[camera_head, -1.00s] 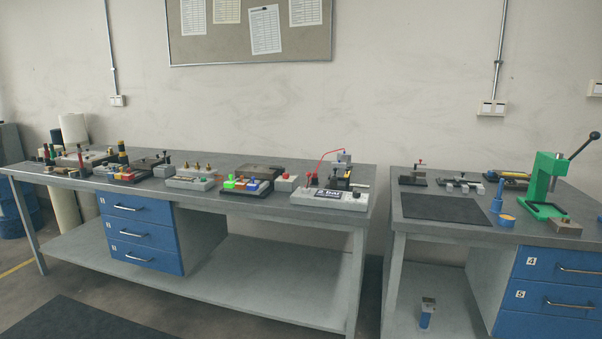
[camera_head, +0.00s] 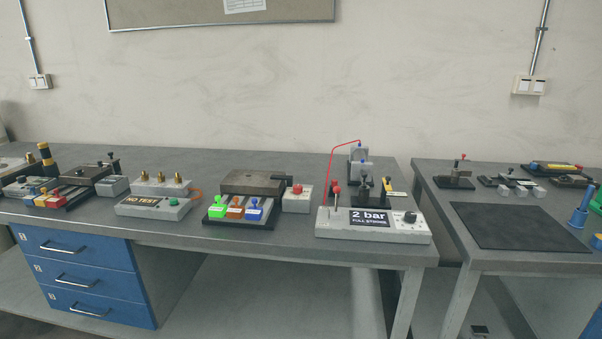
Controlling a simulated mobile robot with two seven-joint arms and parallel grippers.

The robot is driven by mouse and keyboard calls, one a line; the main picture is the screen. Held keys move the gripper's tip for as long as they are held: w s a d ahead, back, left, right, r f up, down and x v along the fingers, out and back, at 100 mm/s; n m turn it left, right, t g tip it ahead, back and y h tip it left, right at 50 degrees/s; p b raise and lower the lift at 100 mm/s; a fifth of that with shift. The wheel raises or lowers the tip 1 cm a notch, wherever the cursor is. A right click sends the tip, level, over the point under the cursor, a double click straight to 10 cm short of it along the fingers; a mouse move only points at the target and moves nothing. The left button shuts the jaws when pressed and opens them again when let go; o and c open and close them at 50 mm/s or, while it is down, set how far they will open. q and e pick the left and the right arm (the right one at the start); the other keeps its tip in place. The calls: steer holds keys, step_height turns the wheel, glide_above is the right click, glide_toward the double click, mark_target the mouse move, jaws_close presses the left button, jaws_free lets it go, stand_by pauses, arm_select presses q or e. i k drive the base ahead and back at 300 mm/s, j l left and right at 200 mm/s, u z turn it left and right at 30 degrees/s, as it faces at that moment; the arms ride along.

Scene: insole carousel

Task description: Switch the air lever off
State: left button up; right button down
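The air unit (camera_head: 375,232) is a pale grey box near the front right of the left bench, with a dark label reading "2 bar" (camera_head: 369,218). A red tube (camera_head: 331,167) rises behind the lever and runs to a grey fixture (camera_head: 357,155) at the back. I cannot tell for certain that the upright lever is the air lever. Neither gripper is in view.
The bench's front edge is clear.

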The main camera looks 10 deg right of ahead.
mark_target(337, 189)
steer(key=i+j, duration=0.4)
steer(key=i, duration=0.15)
steer(key=i+j, duration=0.35)
steer(key=i, duration=0.2)
